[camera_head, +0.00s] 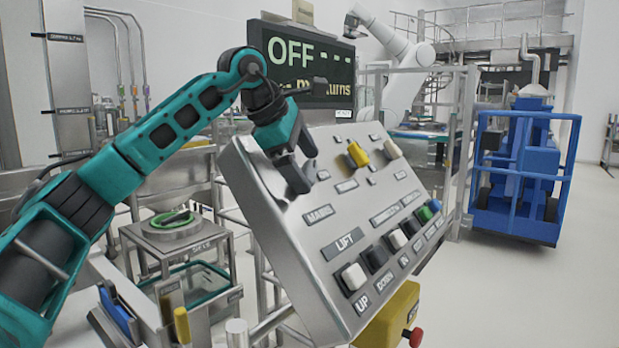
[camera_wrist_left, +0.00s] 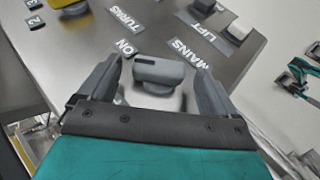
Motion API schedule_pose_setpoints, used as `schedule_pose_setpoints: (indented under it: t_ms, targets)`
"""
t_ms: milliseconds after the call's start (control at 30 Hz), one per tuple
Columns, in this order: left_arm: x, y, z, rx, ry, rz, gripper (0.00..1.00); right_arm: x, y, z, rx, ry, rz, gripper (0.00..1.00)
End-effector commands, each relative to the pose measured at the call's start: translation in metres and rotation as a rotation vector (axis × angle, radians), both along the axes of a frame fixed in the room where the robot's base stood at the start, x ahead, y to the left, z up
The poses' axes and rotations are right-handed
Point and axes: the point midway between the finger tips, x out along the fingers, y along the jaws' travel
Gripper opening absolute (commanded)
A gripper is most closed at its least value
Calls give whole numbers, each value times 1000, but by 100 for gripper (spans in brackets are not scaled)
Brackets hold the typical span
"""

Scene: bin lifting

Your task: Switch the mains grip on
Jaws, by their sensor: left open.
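The mains grip (camera_wrist_left: 158,72) is a grey bar-shaped knob on a round base, on the sloped metal control panel (camera_head: 300,245). The words ON and MAINS stand beside it in the left wrist view. My left gripper (camera_head: 302,162) is open over the upper left of the panel. In the left wrist view its fingers (camera_wrist_left: 153,66) stand on either side of the knob, with gaps visible; the bar lies across between them. In the head view the gripper largely hides the knob. The display (camera_head: 300,65) behind reads OFF. My right gripper is not in view.
A yellow selector (camera_head: 358,154) and a cream one (camera_head: 392,149) sit further along the panel. Below are several push buttons, including a white one (camera_head: 354,277) above UP. A yellow box with a red button (camera_head: 415,337) is under the panel. A blue caged machine (camera_head: 520,170) stands right.

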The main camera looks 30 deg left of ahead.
Motion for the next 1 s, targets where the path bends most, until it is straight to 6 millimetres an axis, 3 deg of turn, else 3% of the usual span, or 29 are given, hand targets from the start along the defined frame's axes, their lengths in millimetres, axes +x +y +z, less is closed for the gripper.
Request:
schedule_pose_setpoints:
  t_ms: [200,533,1000]
  targets:
    - [12,-4,-18,0,0,0,92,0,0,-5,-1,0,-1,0]
    - [14,-4,-19,0,0,0,92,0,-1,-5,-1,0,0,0]
    - [14,-4,-19,-1,0,0,46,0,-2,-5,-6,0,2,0]
